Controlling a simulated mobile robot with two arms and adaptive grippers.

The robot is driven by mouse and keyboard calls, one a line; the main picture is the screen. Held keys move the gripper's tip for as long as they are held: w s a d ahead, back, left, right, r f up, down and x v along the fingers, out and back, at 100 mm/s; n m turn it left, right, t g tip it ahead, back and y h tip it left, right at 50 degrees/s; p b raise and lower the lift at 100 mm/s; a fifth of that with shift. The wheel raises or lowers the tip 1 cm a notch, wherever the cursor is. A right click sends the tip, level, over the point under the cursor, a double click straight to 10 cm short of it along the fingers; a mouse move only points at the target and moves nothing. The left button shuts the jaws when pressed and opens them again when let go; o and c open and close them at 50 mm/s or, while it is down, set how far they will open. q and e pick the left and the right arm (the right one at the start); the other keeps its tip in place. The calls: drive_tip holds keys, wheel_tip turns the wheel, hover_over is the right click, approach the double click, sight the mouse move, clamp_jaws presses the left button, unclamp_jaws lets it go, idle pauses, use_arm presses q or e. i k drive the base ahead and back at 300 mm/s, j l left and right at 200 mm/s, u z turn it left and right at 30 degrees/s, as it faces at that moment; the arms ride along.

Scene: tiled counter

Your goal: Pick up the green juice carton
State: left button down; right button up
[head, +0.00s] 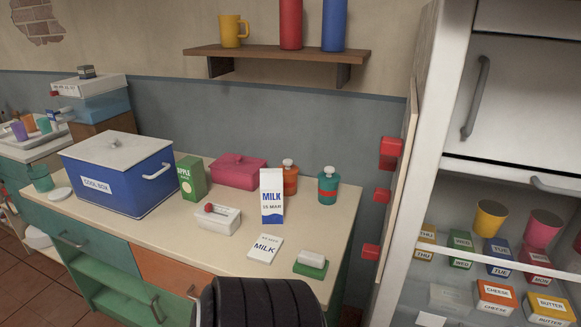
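The green juice carton (192,178), marked with apple lettering, stands upright on the counter. It is just right of the blue cool box (115,180) and left of the pink lidded container (238,172). Its front and one side show; the cool box's right handle is close to its left edge. Neither of my grippers can be made out in the head view.
A small white box (218,220) with a red item on top sits in front of the carton. A milk carton (272,205), orange and teal bottles and a milk card are further right. A shelf (290,56) hangs above. The front middle counter is clear.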

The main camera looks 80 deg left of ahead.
sight(190, 169)
drive_tip(key=u, duration=3.15)
drive_tip(key=i+j+z, duration=0.35)
drive_tip(key=j, duration=0.25)
